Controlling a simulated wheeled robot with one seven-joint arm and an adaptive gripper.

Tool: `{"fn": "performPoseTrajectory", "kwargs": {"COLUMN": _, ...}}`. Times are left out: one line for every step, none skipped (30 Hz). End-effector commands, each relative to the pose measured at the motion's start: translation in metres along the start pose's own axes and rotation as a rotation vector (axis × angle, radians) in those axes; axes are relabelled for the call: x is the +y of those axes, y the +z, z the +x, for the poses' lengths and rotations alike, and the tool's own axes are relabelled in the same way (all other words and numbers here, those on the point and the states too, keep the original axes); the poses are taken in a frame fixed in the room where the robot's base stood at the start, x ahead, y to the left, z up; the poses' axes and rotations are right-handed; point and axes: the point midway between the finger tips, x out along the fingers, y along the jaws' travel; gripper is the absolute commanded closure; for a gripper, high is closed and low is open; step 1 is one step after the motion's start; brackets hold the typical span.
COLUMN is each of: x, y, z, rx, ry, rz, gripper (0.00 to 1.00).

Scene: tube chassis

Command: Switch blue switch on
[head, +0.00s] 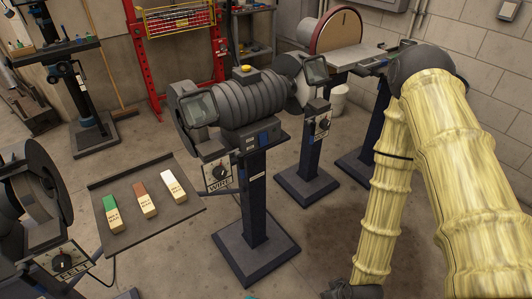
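A grey bench grinder (248,99) stands on a dark pedestal in the middle of the head view, with a yellow knob on top. My gripper (350,290) is a dark shape at the bottom edge, partly cut off, low and to the right of the pedestal base. It is well apart from the blue part. Its fingers cannot be made out.
A tray (110,180) with several labelled bars is left of the pedestal. A disc sander (335,40) and another pedestal (314,140) stand behind right. Open floor lies between the pedestal and my arm.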

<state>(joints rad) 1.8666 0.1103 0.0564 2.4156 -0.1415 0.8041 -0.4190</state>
Motion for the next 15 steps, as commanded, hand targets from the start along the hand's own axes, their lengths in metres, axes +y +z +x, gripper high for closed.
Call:
{"fn": "performPoseTrajectory", "kwargs": {"x": 0.003, "y": -0.027, "z": 0.006, "rx": 0.071, "ry": -0.003, "rz": -0.092, "gripper": 1.00}}
{"fn": "performPoseTrajectory", "kwargs": {"x": 0.004, "y": -0.042, "z": 0.006, "rx": 0.112, "ry": -0.002, "rz": -0.152, "gripper": 1.00}}
{"fn": "performPoseTrajectory", "kwargs": {"x": 0.005, "y": -0.063, "z": 0.005, "rx": 0.166, "ry": 0.002, "rz": -0.234, "gripper": 1.00}}
{"fn": "performPoseTrajectory", "kwargs": {"x": 0.005, "y": -0.079, "z": 0.004, "rx": 0.208, "ry": 0.008, "rz": -0.294, "gripper": 1.00}}
{"fn": "performPoseTrajectory", "kwargs": {"x": 0.006, "y": -0.094, "z": 0.002, "rx": 0.248, "ry": 0.017, "rz": -0.355, "gripper": 1.00}}
{"fn": "performPoseTrajectory", "kwargs": {"x": 0.007, "y": -0.114, "z": -0.002, "rx": 0.303, "ry": 0.032, "rz": -0.435, "gripper": 1.00}}
{"fn": "performPoseTrajectory", "kwargs": {"x": 0.007, "y": -0.130, "z": -0.005, "rx": 0.343, "ry": 0.045, "rz": -0.496, "gripper": 1.00}}
{"fn": "performPoseTrajectory", "kwargs": {"x": 0.008, "y": -0.145, "z": -0.009, "rx": 0.384, "ry": 0.061, "rz": -0.555, "gripper": 1.00}}
{"fn": "performPoseTrajectory", "kwargs": {"x": 0.009, "y": -0.165, "z": -0.014, "rx": 0.437, "ry": 0.087, "rz": -0.635, "gripper": 1.00}}
{"fn": "performPoseTrajectory", "kwargs": {"x": 0.009, "y": -0.179, "z": -0.019, "rx": 0.478, "ry": 0.109, "rz": -0.694, "gripper": 1.00}}
{"fn": "performPoseTrajectory", "kwargs": {"x": 0.010, "y": -0.194, "z": -0.025, "rx": 0.518, "ry": 0.133, "rz": -0.751, "gripper": 1.00}}
{"fn": "performPoseTrajectory", "kwargs": {"x": 0.010, "y": -0.213, "z": -0.033, "rx": 0.570, "ry": 0.169, "rz": -0.829, "gripper": 1.00}}
{"fn": "performPoseTrajectory", "kwargs": {"x": 0.010, "y": -0.227, "z": -0.040, "rx": 0.607, "ry": 0.199, "rz": -0.886, "gripper": 1.00}}
{"fn": "performPoseTrajectory", "kwargs": {"x": 0.010, "y": -0.241, "z": -0.047, "rx": 0.645, "ry": 0.231, "rz": -0.942, "gripper": 1.00}}
{"fn": "performPoseTrajectory", "kwargs": {"x": 0.010, "y": -0.259, "z": -0.057, "rx": 0.695, "ry": 0.278, "rz": -1.016, "gripper": 1.00}}
